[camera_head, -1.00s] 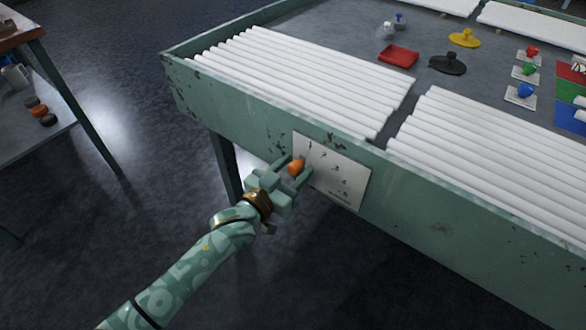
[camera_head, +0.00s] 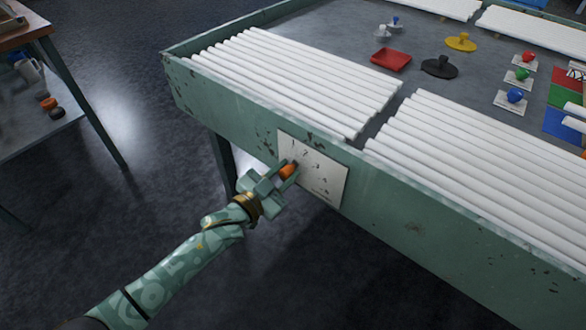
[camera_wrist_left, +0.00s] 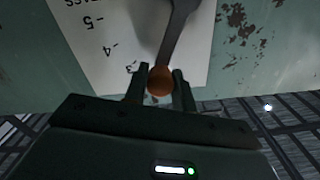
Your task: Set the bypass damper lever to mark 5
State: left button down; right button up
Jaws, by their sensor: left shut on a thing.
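The damper lever has an orange knob (camera_head: 288,171) and sits in front of a white scale plate (camera_head: 325,182) on the green side panel of the bench. In the left wrist view the knob (camera_wrist_left: 160,81) is at the end of a dark lever arm (camera_wrist_left: 177,35). The scale plate (camera_wrist_left: 100,50) there shows marks 3, 4 and 5, and the knob lies close to mark 3. My left gripper (camera_head: 284,177) is shut on the orange knob, one finger on each side, and it also shows in the left wrist view (camera_wrist_left: 160,90). My right gripper is not in view.
White tubes (camera_head: 290,75) lie in two rows on the bench top behind the panel. A red tray (camera_head: 391,60), a black lidded piece (camera_head: 440,67) and a yellow one (camera_head: 461,42) stand farther back. A side table (camera_head: 25,115) is at the left. The floor in front is clear.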

pick_arm(q)
jog(key=shift+s+d+f+m, duration=0.1)
jog(key=shift+s+d+m, duration=0.15)
jog(key=shift+m, duration=0.25)
jog(key=s+d+f+m+b, duration=0.2)
jog(key=f+m, duration=0.4)
jog(key=m, duration=0.5)
jog(key=shift+s+d+f+b, duration=0.15)
jog(key=shift+d+f+b, duration=0.2)
jog(key=shift+d+b, duration=0.25)
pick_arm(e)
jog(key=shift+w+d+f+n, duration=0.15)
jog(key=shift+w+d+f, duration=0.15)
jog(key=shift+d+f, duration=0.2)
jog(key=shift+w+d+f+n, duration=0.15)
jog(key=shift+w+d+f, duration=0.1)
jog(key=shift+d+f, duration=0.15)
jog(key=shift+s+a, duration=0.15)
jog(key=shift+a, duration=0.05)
pick_arm(q)
jog(key=c, duration=1.1)
grip_release()
jog(key=shift+c, duration=0.2)
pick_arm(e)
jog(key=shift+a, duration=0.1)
